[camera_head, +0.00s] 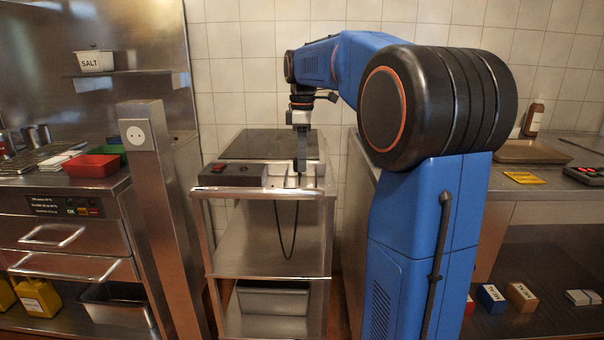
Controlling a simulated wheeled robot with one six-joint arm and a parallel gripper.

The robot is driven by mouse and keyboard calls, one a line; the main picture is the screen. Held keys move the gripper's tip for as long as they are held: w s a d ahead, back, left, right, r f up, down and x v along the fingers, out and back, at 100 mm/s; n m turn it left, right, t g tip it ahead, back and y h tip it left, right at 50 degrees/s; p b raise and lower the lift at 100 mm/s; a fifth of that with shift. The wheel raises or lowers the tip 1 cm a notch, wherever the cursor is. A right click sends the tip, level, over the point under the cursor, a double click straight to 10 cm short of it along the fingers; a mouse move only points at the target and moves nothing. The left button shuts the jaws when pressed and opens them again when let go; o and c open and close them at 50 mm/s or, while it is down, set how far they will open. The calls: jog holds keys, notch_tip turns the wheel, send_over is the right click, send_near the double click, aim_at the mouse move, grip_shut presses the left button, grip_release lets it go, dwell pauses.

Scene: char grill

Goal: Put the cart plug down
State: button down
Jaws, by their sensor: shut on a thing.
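My gripper (300,172) points straight down over the front right of the steel cart (265,194). It is shut on the cart plug, at the cart's front edge beside the dark control panel. The plug is too small and too covered by the fingers to make out clearly, and I cannot tell whether it touches the cart top. A dark cord (288,255) hangs in a loop below, in front of the cart's open upper shelf. The cart carries a black cooking plate (268,145) and a red switch (218,168).
A steel post with a white wall socket (136,135) stands left of the cart. The left counter holds a red tray (93,166) and a green tray. A steel pan (273,299) sits on the cart's lower shelf. My blue arm covers part of the right counter.

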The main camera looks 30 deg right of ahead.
jog(key=shift+f, duration=2.1)
jog(key=shift+f, duration=0.15)
jog(key=c, duration=1.5)
grip_release()
notch_tip(320, 180, up, 12)
jog(key=shift+r, duration=0.2)
jog(key=shift+s, duration=0.15)
